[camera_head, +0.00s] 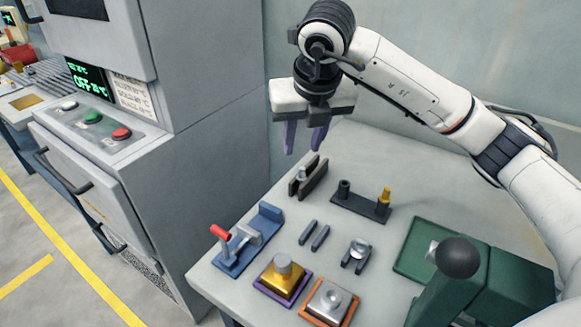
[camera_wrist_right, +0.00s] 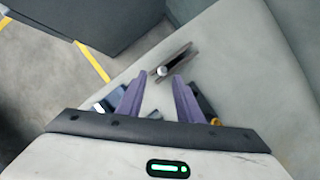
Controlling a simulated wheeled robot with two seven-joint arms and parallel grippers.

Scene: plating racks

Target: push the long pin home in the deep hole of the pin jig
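A dark plate (camera_head: 362,208) on the table carries a black upright post (camera_head: 344,190) at its left end and a brass pin (camera_head: 384,197) standing at its right end. It looks like the pin jig; I cannot tell how deep the pin sits. The pin's yellow end shows beside a finger in the right wrist view (camera_wrist_right: 214,121). My right gripper (camera_head: 305,140) is open and empty, fingers down, above the table's back-left part. It is up and left of the dark plate. My left gripper is not in view.
Dark upright plates with a silver round piece (camera_head: 303,175) stand below my right gripper. A blue toggle clamp (camera_head: 240,245), two dark bars (camera_head: 314,235), a gold block (camera_head: 283,275), a silver block (camera_head: 329,302) and a green press (camera_head: 470,285) stand nearer. A grey machine (camera_head: 200,110) is left.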

